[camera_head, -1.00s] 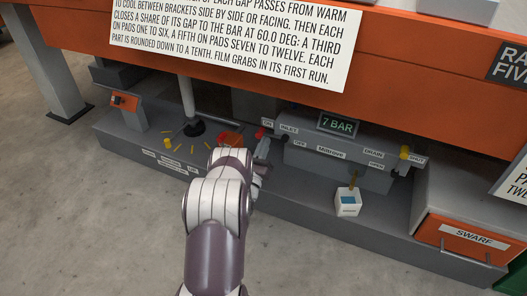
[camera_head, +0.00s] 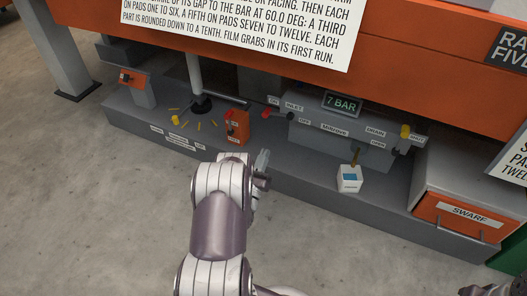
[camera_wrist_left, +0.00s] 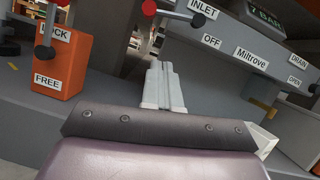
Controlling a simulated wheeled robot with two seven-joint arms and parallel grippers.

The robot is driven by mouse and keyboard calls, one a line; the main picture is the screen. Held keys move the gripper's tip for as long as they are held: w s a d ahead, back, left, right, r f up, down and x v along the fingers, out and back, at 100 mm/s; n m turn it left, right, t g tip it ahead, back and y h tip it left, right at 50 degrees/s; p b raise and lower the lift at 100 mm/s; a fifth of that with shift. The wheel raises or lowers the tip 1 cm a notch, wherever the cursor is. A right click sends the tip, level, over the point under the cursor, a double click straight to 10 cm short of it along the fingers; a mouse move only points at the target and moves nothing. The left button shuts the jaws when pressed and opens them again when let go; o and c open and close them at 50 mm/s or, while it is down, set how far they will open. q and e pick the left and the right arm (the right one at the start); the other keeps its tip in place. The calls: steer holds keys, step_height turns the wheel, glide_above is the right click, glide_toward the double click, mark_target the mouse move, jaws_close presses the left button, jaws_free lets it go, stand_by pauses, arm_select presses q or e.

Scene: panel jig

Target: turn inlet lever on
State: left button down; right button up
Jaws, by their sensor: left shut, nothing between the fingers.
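The inlet lever has a red ball knob (camera_head: 267,114) and a dark rod reaching left from its pivot on the grey manifold (camera_head: 335,146). Its knob also shows at the top of the left wrist view (camera_wrist_left: 148,7). The INLET label (camera_head: 294,107) is beside it, with the ON label (camera_head: 274,100) above and the OFF label (camera_head: 304,121) below right. My left gripper (camera_head: 264,158) is shut and empty, below and in front of the lever, apart from it. In the left wrist view its fingers (camera_wrist_left: 163,85) are together. Something dark at the bottom right may be my right gripper (camera_head: 492,287), mostly cut off.
An orange LOCK/FREE box (camera_head: 237,128) with its own red knob stands left of the lever. A yellow-knobbed drain lever (camera_head: 405,131) is at the manifold's right.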

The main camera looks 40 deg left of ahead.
mark_target(277, 114)
arm_select(q)
steer(key=w+a+r+b, duration=0.3)
steer(key=w+r+b, duration=0.2)
steer(key=w, duration=0.3)
steer(key=shift+r, duration=0.75)
steer(key=shift+w+a, duration=0.1)
